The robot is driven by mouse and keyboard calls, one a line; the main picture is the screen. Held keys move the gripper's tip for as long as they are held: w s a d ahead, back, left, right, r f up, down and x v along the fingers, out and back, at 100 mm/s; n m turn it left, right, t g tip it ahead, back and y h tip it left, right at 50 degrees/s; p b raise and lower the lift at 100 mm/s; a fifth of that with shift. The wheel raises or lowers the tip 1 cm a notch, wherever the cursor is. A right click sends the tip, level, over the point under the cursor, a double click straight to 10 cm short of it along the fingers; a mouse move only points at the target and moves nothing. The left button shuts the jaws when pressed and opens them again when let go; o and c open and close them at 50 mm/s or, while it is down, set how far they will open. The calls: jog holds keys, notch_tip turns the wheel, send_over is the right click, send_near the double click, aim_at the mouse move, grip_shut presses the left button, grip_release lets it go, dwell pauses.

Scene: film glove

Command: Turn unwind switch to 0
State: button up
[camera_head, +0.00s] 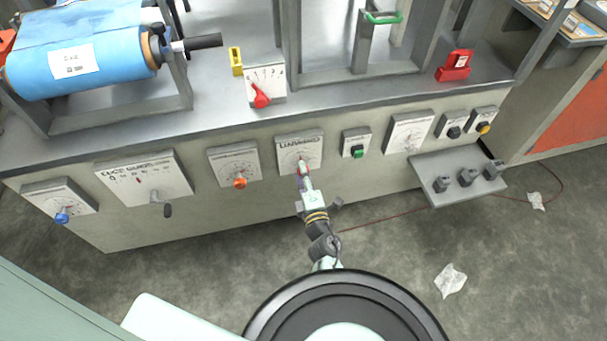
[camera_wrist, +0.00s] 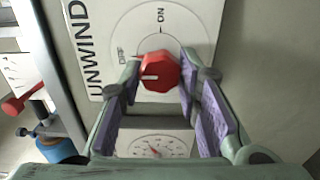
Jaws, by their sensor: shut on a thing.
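The unwind switch is a red faceted knob (camera_wrist: 160,72) on a white plate (camera_wrist: 98,70) lettered UNWIND, seen in the wrist view. The plate has a round dial with ON at its top and what looks like OFF at its left. A white mark on the knob's face points left, roughly toward the OFF side. My gripper (camera_wrist: 159,82) has its purple-padded fingers on either side of the knob and is shut on it. In the head view the plate (camera_head: 287,143) is at the middle of the cabinet front, and my gripper (camera_head: 303,168) covers most of the knob.
A plate with an orange knob (camera_head: 239,182) is to the left and one with a green switch (camera_head: 358,151) to the right. A grey shelf (camera_head: 440,165) with small grey blocks juts out at right. A red cable (camera_head: 385,216) and crumpled paper (camera_head: 450,280) lie on the floor.

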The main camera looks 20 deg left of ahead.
jog(key=o, duration=1.1)
jog(key=shift+o, duration=0.2)
jog(key=shift+r, duration=0.1)
